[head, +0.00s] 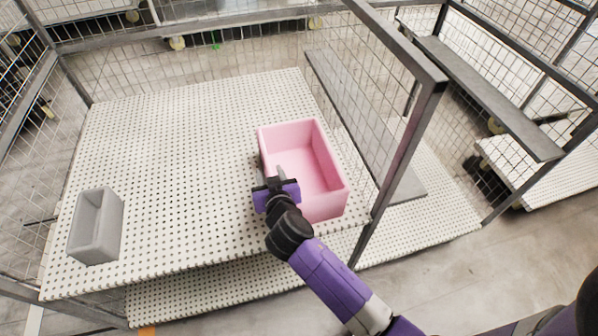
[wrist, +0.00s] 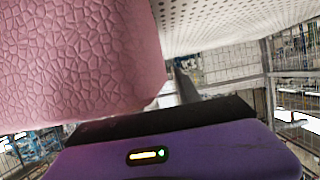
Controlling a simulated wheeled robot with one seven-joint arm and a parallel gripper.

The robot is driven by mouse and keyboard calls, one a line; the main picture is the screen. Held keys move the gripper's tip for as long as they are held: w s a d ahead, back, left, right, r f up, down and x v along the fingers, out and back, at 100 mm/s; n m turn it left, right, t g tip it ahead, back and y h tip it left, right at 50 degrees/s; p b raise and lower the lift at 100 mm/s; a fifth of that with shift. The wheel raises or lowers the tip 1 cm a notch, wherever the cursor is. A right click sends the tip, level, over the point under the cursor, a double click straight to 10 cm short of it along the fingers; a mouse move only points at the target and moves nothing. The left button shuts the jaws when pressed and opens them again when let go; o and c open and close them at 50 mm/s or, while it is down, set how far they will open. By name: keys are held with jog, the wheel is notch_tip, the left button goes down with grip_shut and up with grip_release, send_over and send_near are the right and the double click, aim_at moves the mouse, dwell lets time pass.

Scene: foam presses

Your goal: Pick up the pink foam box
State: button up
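The pink foam box (head: 318,170) is an open-topped tray on the perforated white shelf (head: 170,150), near its right end. My gripper (head: 271,175) is at the box's left wall, close to its near left corner. Its two fingers show apart in the head view, one on the outer side and one toward the inside. In the wrist view the pink foam (wrist: 75,60) fills the upper left, very close, with a cracked texture. One dark finger (wrist: 186,86) shows just right of the foam. The other finger is hidden there. I cannot tell whether the fingers touch the wall.
A smaller grey foam box (head: 96,226) lies at the shelf's left end. A metal post (head: 405,150) and wire mesh stand right of the pink box. A grey board (head: 365,125) lies behind the mesh. The middle of the shelf is clear.

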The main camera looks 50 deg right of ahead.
jog(key=shift+w+d+f, duration=0.25)
jog(key=shift+w+d, duration=0.05)
jog(key=shift+w, duration=0.1)
grip_shut()
dwell(1.2)
